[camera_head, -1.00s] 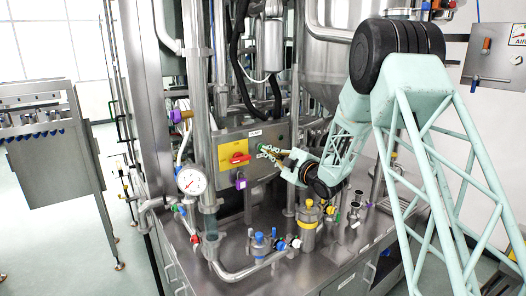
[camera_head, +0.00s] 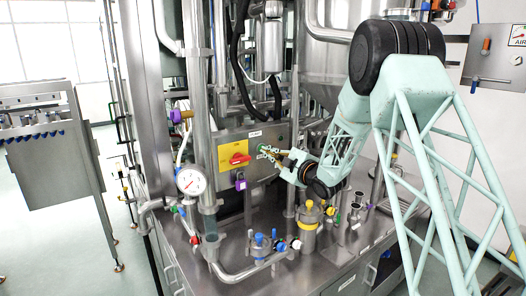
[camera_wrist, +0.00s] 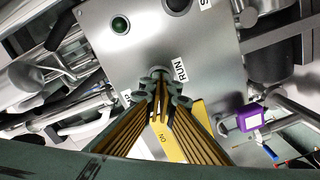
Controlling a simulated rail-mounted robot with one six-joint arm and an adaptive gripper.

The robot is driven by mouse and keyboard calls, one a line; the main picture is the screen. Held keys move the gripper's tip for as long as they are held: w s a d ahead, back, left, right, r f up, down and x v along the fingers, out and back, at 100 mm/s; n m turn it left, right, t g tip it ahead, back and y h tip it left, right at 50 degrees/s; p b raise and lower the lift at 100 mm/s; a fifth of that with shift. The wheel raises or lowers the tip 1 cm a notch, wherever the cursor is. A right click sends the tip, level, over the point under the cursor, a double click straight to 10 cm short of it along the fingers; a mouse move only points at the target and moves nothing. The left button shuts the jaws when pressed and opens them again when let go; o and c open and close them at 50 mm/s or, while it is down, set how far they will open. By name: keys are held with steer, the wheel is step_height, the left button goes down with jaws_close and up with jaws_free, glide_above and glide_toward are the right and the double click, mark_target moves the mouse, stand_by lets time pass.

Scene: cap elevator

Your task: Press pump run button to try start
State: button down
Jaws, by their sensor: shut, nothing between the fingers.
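The grey control box (camera_head: 215,150) stands behind the steel deck, with a red rotary handle (camera_head: 238,158) on a yellow plate. In the wrist view its panel face (camera_wrist: 140,50) carries a label reading RUN (camera_wrist: 181,70). My gripper (camera_head: 264,152) is shut and empty, with its tips at the right part of the box. In the wrist view the gripper's tips (camera_wrist: 160,82) lie beside the RUN label, over a round grey fitting that they mostly hide. I cannot tell whether they touch it. A green round button or lamp (camera_wrist: 120,25) and a black round button (camera_wrist: 178,4) are uncovered.
A purple padlock (camera_head: 241,182) hangs below the yellow plate and shows in the wrist view (camera_wrist: 251,118). A pressure gauge (camera_head: 191,181) and a vertical pipe (camera_head: 199,110) stand left of the box. Blue-topped valves (camera_head: 259,241) stand on the deck in front.

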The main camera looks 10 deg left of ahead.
steer(key=shift+w+a+b, duration=0.3)
steer(key=shift+b, duration=0.25)
stand_by(0.7)
steer(key=shift+s+d, duration=0.1)
steer(key=shift+b+v, duration=1.6)
steer(key=shift+v, duration=1)
steer(key=shift+d+r, duration=0.1)
steer(key=s+d+r+m+h, duration=0.6)
steer(key=d+r, duration=0.2)
steer(key=d, duration=0.4)
steer(key=s+d+r+m+g+h, duration=0.1)
steer(key=s+d+r+m+h, duration=0.15)
steer(key=s+d, duration=0.5)
steer(key=s+d+r+m+g+h, duration=0.1)
steer(key=s+d+m+h, duration=0.2)
steer(key=s, duration=0.7)
steer(key=s+d+f+m+g, duration=0.1)
steer(key=s+f+m+g, duration=0.1)
steer(key=s, duration=1.4)
steer(key=s+d+f+m+g, duration=0.2)
steer(key=s+f+m+g, duration=0.1)
steer(key=s, duration=1.4)
steer(key=s+d+f+m+g, duration=0.2)
steer(key=s+f+m, duration=0.1)
steer(key=s, duration=1.3)
steer(key=shift+s+d+m+g, duration=0.25)
steer(key=shift+s+m+g, duration=0.05)
steer(key=shift+s+m, duration=0.15)
